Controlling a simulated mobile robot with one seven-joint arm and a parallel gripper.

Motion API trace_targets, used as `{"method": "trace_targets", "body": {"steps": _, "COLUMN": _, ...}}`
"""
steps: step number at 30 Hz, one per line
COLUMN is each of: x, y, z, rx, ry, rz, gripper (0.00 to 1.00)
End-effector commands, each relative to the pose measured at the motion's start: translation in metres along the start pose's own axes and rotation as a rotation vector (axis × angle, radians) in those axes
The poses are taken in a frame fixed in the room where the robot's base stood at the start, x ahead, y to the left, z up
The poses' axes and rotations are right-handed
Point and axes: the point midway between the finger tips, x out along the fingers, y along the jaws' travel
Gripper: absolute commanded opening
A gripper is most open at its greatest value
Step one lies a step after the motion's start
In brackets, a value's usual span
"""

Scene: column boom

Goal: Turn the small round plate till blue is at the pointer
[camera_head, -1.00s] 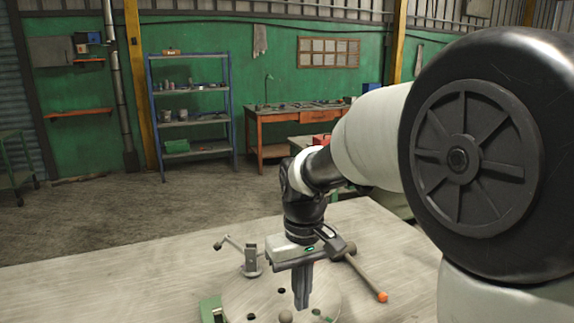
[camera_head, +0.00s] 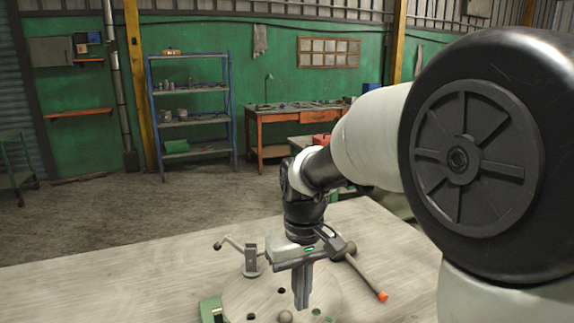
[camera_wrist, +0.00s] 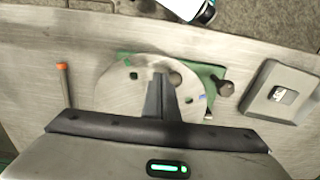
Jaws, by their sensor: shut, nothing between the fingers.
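The small round plate (camera_head: 252,298) is grey and lies flat on a green base (camera_head: 210,308) at the front of the workbench. It has several dark holes and a round grey knob (camera_head: 285,316). In the wrist view the plate (camera_wrist: 115,90) shows the same knob (camera_wrist: 176,79) and a small bluish spot near its right rim. My gripper (camera_head: 301,303) is shut and empty, pointing down over the plate; its fingers (camera_wrist: 160,95) hide part of the plate and stand beside the knob. I cannot tell whether they touch the plate or which part is the pointer.
A post with a ball-ended lever (camera_head: 250,260) stands behind the plate to the left. A hammer (camera_head: 365,273) with an orange handle end lies to the right. The wrist view shows a grey box (camera_wrist: 282,95) at the right. The bench's left part is clear.

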Motion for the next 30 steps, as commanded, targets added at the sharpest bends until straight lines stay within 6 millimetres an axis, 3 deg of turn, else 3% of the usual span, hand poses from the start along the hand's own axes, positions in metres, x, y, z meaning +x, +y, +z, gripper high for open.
{"method": "trace_targets", "body": {"steps": 14, "x": 0.001, "y": 0.000, "z": 0.000, "rx": 0.000, "ry": 0.000, "rz": 0.000, "gripper": 0.00}}
{"method": "trace_targets", "body": {"steps": 30, "x": 0.021, "y": 0.000, "z": 0.000, "rx": 0.000, "ry": -0.001, "rz": 0.000, "gripper": 0.00}}
